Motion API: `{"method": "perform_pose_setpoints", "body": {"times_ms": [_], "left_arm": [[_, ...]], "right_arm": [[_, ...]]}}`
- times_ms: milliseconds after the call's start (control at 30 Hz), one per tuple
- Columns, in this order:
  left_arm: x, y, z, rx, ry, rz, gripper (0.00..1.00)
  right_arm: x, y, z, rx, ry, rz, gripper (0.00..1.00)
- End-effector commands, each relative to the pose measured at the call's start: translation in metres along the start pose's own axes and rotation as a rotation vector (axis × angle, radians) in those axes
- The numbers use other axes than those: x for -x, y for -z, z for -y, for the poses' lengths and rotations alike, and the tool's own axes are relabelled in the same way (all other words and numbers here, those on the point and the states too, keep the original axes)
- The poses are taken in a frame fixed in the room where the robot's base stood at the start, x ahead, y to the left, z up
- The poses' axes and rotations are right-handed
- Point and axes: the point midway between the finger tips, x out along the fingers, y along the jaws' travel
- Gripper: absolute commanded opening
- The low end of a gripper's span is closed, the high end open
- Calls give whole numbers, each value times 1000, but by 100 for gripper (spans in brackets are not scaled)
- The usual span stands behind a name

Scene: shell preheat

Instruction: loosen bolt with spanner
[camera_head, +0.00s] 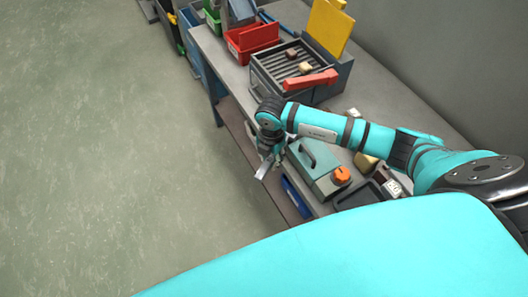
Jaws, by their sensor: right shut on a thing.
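My right arm reaches in from the right over the workbench (225,72). Its gripper (267,157) is at the bench's front edge, pointing down, and is shut on a thin grey metal piece (263,171), which looks like the spanner. The fingers are small and partly hidden by the wrist, so the grip is hard to make out. I cannot make out a bolt. My left gripper is not in view.
A teal box (313,164) with a handle and an orange knob (342,176) stands right of the gripper. Behind is a slatted grey unit (262,87) with a yellow panel (328,26) and a red bar (311,80). A red bin (235,46) stands farther back. The floor left is clear.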

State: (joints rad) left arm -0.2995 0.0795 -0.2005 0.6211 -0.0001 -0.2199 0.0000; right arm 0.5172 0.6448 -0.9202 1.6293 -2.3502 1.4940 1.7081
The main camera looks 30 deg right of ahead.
Motion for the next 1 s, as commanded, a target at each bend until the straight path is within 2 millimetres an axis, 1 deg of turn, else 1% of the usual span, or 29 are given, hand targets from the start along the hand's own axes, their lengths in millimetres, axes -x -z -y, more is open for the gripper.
{"method": "perform_pose_setpoints", "body": {"times_ms": [33,300,567,1000], "left_arm": [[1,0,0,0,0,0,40],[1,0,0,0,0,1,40],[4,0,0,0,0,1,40],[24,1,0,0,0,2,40]], "right_arm": [[-1,1,6,29,5,-3,0],[-1,-1,25,175,5,-4,0],[0,0,24,125,6,-4,0],[26,-3,24,120,7,1,0]]}}
